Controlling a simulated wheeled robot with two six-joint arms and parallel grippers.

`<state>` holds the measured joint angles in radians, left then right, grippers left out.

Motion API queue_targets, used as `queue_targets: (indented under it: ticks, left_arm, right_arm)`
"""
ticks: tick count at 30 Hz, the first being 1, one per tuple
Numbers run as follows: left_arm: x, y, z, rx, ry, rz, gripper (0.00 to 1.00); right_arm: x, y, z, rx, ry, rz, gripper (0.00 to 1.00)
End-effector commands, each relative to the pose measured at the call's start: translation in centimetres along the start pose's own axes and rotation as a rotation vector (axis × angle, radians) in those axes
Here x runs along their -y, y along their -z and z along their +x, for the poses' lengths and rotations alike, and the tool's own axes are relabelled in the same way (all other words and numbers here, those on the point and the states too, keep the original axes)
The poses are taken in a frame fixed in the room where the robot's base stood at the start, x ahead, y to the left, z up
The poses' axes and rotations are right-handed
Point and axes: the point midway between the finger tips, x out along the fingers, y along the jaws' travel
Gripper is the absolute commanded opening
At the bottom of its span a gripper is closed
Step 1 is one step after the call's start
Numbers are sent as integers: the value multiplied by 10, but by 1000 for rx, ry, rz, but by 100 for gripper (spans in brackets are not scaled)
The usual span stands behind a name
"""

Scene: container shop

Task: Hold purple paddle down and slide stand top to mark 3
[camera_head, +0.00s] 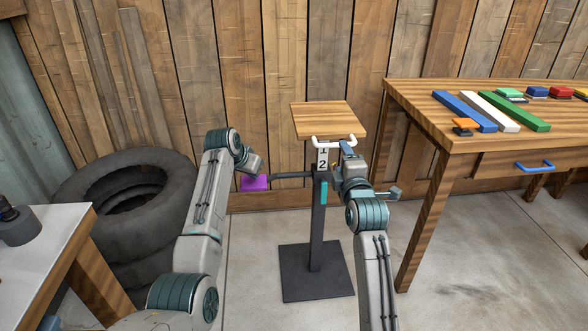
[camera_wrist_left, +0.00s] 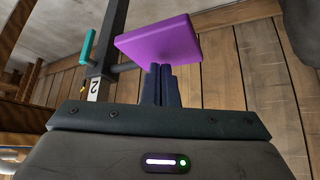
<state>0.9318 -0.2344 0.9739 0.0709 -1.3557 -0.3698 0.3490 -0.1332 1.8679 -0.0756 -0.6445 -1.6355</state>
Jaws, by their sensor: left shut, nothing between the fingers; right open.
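The stand has a square wooden top (camera_head: 328,117), a white handle (camera_head: 334,139) on its front edge and a dark post on a square base. The purple paddle (camera_head: 253,183) sticks out left of the post. My left gripper (camera_head: 254,172) is shut and empty, its fingertips at the paddle's face; the left wrist view shows them (camera_wrist_left: 160,70) against the paddle (camera_wrist_left: 158,42), contact unclear. My right gripper (camera_head: 346,148) is open at the handle's right part; its fingers are partly hidden.
A teal piece (camera_head: 323,192) sits on the post below the scale. A wooden table (camera_head: 445,140) with coloured bars stands close on the right. Stacked tyres (camera_head: 125,200) and a grey-topped table (camera_head: 40,250) are on the left. A plank wall is close behind the stand.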

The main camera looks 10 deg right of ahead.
Motion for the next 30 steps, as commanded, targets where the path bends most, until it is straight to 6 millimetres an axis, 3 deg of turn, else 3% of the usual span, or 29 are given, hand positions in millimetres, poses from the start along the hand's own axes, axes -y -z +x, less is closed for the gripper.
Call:
queue_targets:
  ticks: [30]
  left_arm:
    - [-1,-25,36,2,-3,-1,0]
  right_arm:
    - [0,0,0,0,0,0,62]
